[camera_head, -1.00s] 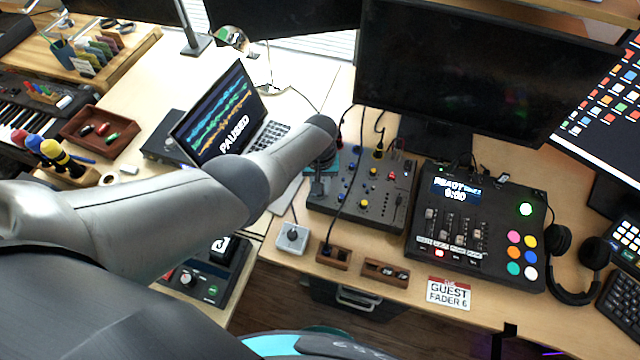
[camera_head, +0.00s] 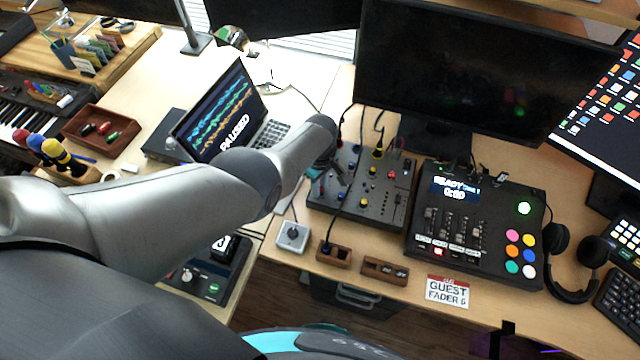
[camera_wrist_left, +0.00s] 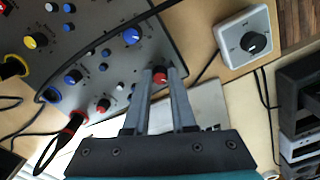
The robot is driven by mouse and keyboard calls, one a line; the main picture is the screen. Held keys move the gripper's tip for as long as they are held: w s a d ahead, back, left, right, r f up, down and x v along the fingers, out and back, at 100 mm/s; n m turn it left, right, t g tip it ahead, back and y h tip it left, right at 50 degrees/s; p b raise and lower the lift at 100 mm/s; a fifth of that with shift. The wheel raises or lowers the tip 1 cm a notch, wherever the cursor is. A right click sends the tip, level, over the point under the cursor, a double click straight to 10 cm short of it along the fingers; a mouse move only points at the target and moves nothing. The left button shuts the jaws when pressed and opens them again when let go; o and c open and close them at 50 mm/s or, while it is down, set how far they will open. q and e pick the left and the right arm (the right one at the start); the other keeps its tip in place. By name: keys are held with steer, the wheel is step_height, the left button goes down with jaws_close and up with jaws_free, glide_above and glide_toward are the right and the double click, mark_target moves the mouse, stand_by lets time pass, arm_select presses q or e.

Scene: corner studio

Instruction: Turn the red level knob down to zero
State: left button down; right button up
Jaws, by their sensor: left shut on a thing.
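My left gripper (camera_wrist_left: 160,74) is shut on a red knob (camera_wrist_left: 160,77) at the edge of the dark mixer panel (camera_wrist_left: 115,60). The two fingertips sit on either side of the knob. The knob's pointer is too small to read. In the head view the mixer (camera_head: 382,211) stands below the large monitor, and my left gripper (camera_head: 328,172) is at its left side, partly behind my forearm. The held knob is hidden in that view. Another red knob (camera_wrist_left: 102,105) shows on the panel in the left wrist view. My right gripper is not seen.
Blue and yellow knobs and cables crowd the mixer. A grey box with a black knob (camera_wrist_left: 253,42) lies close to the gripper. A fader console (camera_head: 475,262) stands right of the mixer.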

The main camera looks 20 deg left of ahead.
arm_select(q)
steer(key=shift+n, duration=0.4)
steer(key=c, duration=0.7)
jaws_free()
steer(key=shift+c, duration=0.2)
steer(key=shift+r, duration=0.15)
steer(key=shift+r+p, duration=0.6)
steer(key=shift+p, duration=0.05)
step_height(320, 180, up, 14)
steer(key=p, duration=0.8)
steer(key=shift+p, duration=0.35)
steer(key=shift+s+f, duration=0.1)
steer(key=shift+f, duration=0.05)
